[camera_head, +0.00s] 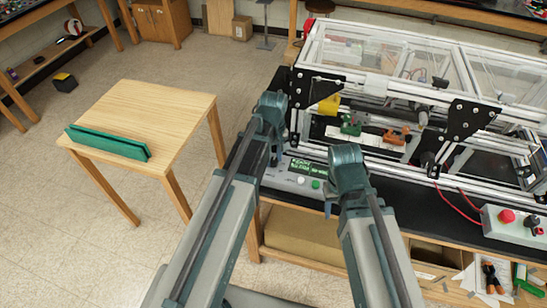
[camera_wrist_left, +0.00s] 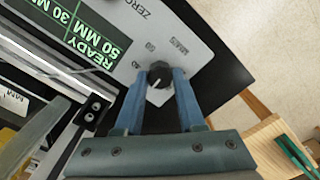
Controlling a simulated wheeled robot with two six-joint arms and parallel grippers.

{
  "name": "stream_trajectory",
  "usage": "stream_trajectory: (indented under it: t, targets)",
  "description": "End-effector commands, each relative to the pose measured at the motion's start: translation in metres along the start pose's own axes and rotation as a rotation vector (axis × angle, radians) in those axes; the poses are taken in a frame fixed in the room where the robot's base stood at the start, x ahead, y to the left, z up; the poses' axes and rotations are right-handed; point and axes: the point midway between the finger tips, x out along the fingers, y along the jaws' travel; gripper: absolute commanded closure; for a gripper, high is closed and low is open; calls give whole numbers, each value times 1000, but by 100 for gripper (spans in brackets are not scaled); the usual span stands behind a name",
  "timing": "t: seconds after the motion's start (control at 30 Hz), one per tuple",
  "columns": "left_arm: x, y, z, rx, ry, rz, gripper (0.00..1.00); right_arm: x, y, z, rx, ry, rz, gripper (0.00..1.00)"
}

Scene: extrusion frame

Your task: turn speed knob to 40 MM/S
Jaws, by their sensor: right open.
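The black speed knob (camera_wrist_left: 159,74) sits on the light grey control panel (camera_wrist_left: 190,42), with small printed labels around it. In the left wrist view the two blue fingers of my left gripper (camera_wrist_left: 161,78) stand on either side of the knob and look closed against it. A pale pointer mark shows on the knob's near side. The green display (camera_wrist_left: 82,26) reads READY, with 50 MM and 30 MM. In the head view the panel (camera_head: 283,178) lies beyond my left arm, and the knob is hidden. My right gripper (camera_head: 347,155) is apart, right of the display.
The aluminium extrusion frame (camera_head: 395,85) with clear panels stands behind the panel on the black bench. A grey box with a red button (camera_head: 507,216) sits at the right. A wooden table (camera_head: 150,100) with a green bar (camera_head: 107,142) stands at the left.

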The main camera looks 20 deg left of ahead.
Motion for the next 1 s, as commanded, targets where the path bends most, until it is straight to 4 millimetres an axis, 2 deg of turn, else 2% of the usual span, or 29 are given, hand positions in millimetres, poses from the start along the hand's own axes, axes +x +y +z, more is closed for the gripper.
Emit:
stream_trajectory:
  t: [0.03, 0.17, 0.2, 0.57, 0.77, 1.0]
  targets:
    - [0, 0, 0, 0, 0, 0, 74, 0, 0, 0, 0, 0, 0, 50]
    - [0, 0, 0, 0, 0, 0, 98, 0, 0, 0, 0, 0, 0, 50]
    - [0, 0, 0, 0, 0, 0, 100, 0, 0, 0, 0, 0, 0, 50]
    - [0, 0, 0, 45, 0, 0, 100, 0, 0, 0, 0, 0, 0, 50]
    - [0, 0, 0, 169, 0, 0, 100, 0, 0, 0, 0, 0, 0, 50]
    - [0, 0, 0, 391, 0, 0, 100, 0, 0, 0, 0, 0, 0, 50]
